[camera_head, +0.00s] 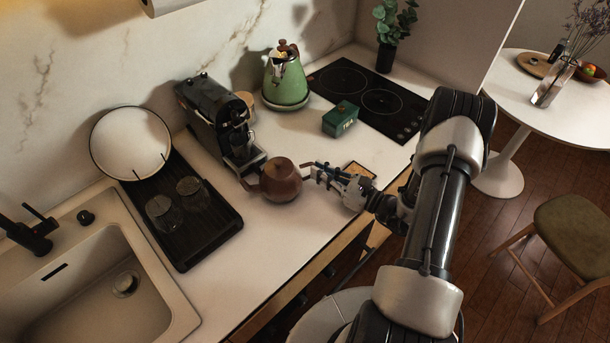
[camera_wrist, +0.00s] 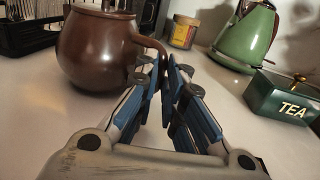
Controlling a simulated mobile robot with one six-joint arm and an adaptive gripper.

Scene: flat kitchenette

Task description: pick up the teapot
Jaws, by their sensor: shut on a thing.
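The brown teapot (camera_head: 280,180) stands on the white counter in front of the coffee machine. In the wrist view the teapot (camera_wrist: 95,48) is at the upper left, its handle curving down to the right toward my fingers. My gripper (camera_head: 312,172) reaches in from the right at the teapot's handle side. In the wrist view my gripper (camera_wrist: 166,72) has its blue-padded fingers closed together on the teapot's handle. The lower end of the handle is partly hidden by the fingers. The teapot looks upright; I cannot tell any gap beneath it.
A black coffee machine (camera_head: 218,120) stands close behind the teapot. A green kettle (camera_head: 286,80), a green tea box (camera_head: 341,119) and a black cooktop (camera_head: 370,95) are farther back. A dark drying tray (camera_head: 185,235) with two glasses lies left. Counter in front of the teapot is clear.

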